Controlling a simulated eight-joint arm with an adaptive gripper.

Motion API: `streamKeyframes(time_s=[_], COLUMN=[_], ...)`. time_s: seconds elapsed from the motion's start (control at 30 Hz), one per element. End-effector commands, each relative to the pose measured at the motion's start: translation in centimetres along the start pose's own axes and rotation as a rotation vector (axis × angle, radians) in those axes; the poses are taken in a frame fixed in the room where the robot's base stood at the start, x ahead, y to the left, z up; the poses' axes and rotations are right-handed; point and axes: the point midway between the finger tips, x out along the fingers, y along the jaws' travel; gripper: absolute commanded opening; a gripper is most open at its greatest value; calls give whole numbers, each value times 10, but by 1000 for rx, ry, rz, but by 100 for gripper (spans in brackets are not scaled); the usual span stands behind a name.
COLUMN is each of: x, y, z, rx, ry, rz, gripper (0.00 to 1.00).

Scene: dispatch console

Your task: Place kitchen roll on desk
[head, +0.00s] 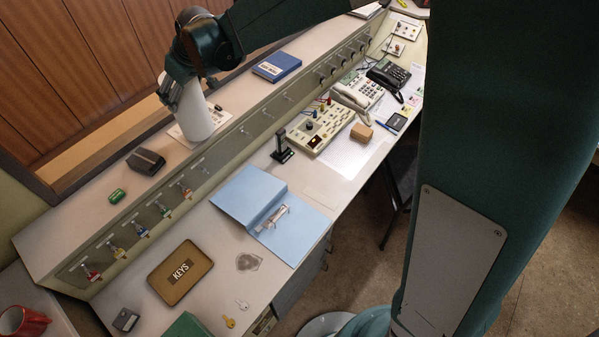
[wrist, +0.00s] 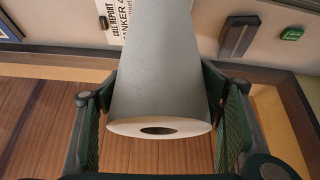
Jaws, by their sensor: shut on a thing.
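The white kitchen roll (head: 198,118) is upright at the raised ledge (head: 85,215) behind the desk, over a sheet of paper. My gripper (head: 180,92) is shut on the upper part of the roll. In the wrist view the roll (wrist: 160,85) sits between the two green fingers, its end with the dark core hole facing the camera. I cannot tell whether its base touches the ledge. The lower desk top (head: 215,235) runs along the front of the ledge.
A blue folder (head: 265,205), a KEYS tray (head: 180,272), a small black stand (head: 282,145), a control panel (head: 322,126) and telephones (head: 358,90) occupy the desk. A dark box (head: 146,161) and a green item (head: 117,196) lie on the ledge. Bare desk shows left of the folder.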

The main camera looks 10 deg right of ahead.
Motion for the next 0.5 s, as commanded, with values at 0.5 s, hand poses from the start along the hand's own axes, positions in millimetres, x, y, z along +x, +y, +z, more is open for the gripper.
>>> streamKeyframes(time_s=[0.5], x=[-27], y=[118], z=[81], rx=[121], ry=[-3], rz=[86], gripper=[44])
